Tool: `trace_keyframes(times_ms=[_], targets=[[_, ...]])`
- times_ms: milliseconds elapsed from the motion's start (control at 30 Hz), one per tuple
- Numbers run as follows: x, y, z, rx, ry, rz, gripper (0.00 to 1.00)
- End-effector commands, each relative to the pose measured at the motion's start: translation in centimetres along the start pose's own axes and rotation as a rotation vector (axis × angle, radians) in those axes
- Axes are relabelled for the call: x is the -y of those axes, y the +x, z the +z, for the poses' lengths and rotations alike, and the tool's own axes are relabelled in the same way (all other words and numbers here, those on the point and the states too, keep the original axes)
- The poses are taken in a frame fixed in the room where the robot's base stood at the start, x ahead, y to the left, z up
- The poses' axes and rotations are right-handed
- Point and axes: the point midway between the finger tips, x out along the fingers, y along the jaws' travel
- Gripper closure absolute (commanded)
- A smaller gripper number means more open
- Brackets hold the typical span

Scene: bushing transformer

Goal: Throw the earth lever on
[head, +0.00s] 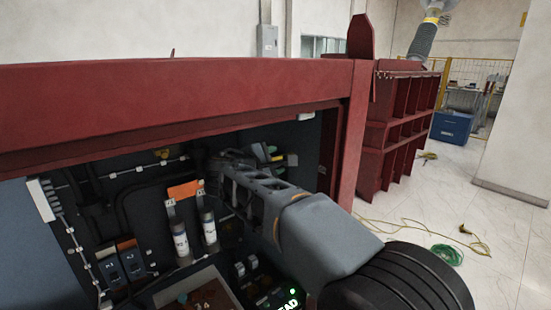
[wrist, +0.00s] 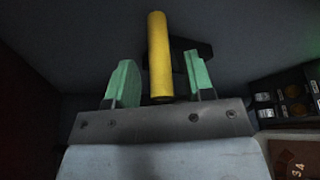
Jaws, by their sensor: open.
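The earth lever's yellow cylindrical handle (wrist: 159,58) stands upright in the wrist view, with a dark mount behind it. My gripper (wrist: 160,78) is open, with one green finger on each side of the handle. Gaps show between the handle and both fingers, closer on the right. In the head view, my gripper (head: 266,154) reaches into the dark cabinet at its right side. The handle is too small and covered there to make out clearly.
The red frame beam (head: 180,100) runs above the cabinet opening, and a red post (head: 350,140) stands right of my arm. Two white cylinders (head: 180,240) with an orange label sit left of my arm. Breakers (head: 120,262) and cables line the cabinet. Floor at right holds a green hose (head: 445,254).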

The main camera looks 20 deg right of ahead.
Motion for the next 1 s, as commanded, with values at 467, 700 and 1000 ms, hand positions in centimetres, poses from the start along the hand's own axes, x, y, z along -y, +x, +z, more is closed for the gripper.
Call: trace_keyframes(times_ms=[467, 700, 1000], targets=[[0.02, 1.33, -0.01, 0.0, 0.0, 0.0, 0.52], [0.01, 1.31, -0.01, -0.001, 0.0, 0.0, 0.7], [0.01, 1.3, -0.01, -0.001, 0.0, 0.0, 0.98]])
